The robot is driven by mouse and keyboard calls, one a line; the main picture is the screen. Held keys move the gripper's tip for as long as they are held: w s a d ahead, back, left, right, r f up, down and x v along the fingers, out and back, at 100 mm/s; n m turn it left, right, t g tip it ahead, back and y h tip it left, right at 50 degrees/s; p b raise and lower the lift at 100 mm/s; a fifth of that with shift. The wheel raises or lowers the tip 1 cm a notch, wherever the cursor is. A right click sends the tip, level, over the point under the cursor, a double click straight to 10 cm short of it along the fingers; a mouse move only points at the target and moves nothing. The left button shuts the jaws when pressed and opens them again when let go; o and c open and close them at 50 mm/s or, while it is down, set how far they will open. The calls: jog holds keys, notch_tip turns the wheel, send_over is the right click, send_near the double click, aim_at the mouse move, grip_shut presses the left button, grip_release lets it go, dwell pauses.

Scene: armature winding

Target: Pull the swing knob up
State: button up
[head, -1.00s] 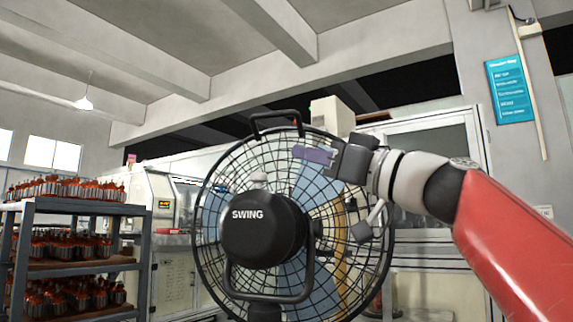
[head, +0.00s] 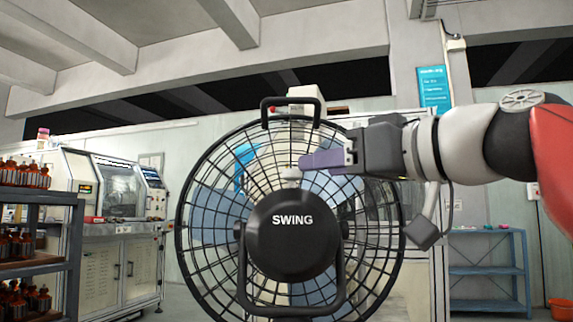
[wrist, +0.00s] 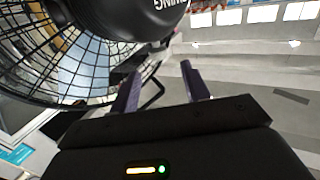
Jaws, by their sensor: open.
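The black fan (head: 292,235) fills the middle of the head view, its round housing marked SWING facing me. A small pale swing knob (head: 292,173) stands on top of the housing. My gripper (head: 303,161) reaches in from the right, its purple fingers level and their tips close above the knob's right side. I cannot tell whether they touch it. In the wrist view my gripper (wrist: 160,68) is open with a clear gap between the fingers, and the dark housing (wrist: 125,12) lies beyond them at the upper left. The knob is not clearly made out there.
The wire cage (head: 205,180) and its top handle (head: 290,103) surround the space by my fingers. A blue shelf (head: 487,268) stands at right.

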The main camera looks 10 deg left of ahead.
aim_at(292, 170)
jog(key=p+x, duration=0.1)
jog(key=x, duration=0.6)
jog(key=shift+w+a, duration=0.2)
jog(key=shift+a, duration=0.05)
